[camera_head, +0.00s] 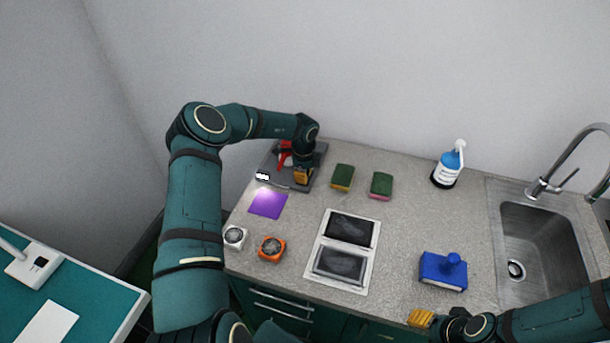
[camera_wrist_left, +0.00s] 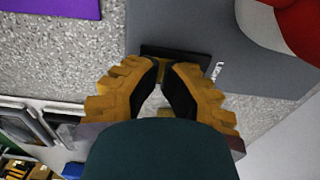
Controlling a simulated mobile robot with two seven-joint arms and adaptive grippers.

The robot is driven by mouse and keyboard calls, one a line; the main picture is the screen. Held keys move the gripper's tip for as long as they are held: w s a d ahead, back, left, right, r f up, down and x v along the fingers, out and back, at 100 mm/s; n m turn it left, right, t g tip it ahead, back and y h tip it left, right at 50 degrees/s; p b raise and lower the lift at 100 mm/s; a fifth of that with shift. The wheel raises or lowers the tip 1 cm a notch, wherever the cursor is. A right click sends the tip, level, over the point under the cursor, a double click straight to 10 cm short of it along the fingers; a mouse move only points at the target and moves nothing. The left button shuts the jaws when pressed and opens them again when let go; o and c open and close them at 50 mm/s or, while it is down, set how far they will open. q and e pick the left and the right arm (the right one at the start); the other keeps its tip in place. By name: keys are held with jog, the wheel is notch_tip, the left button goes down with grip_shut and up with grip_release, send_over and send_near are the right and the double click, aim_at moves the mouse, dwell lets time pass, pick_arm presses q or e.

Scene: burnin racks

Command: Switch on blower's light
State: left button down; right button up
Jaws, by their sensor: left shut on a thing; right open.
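The blower has a grey base (camera_head: 317,163) with a red part (camera_head: 285,157), at the back left of the counter. Its white lamp head (camera_head: 262,176) glows, and a bright patch falls on the purple mat (camera_head: 268,205). In the left wrist view, the grey base (camera_wrist_left: 165,20) carries a dark switch plate (camera_wrist_left: 178,53) beside white lettering that appears to read "LIGHT". My left gripper (camera_head: 303,176), with yellow fingers, is at the base, its fingertips (camera_wrist_left: 168,64) closed together at the switch. The switch's lever is mostly hidden. My right gripper (camera_head: 421,318) is open, low at the counter's front edge.
Two sponges (camera_head: 342,177) (camera_head: 381,185) lie right of the blower. A white tray with dark panels (camera_head: 318,248), a white fan (camera_head: 235,236) and an orange fan (camera_head: 271,247) are in front. A blue block (camera_head: 443,271), spray bottle (camera_head: 449,166) and sink (camera_head: 540,240) are right.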

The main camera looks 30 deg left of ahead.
pick_arm(q)
jog(key=shift+r+p, duration=0.55)
jog(key=shift+p, duration=0.05)
jog(key=shift+r+p, duration=0.4)
jog(key=shift+r, duration=2.45)
jog(key=shift+f, duration=0.1)
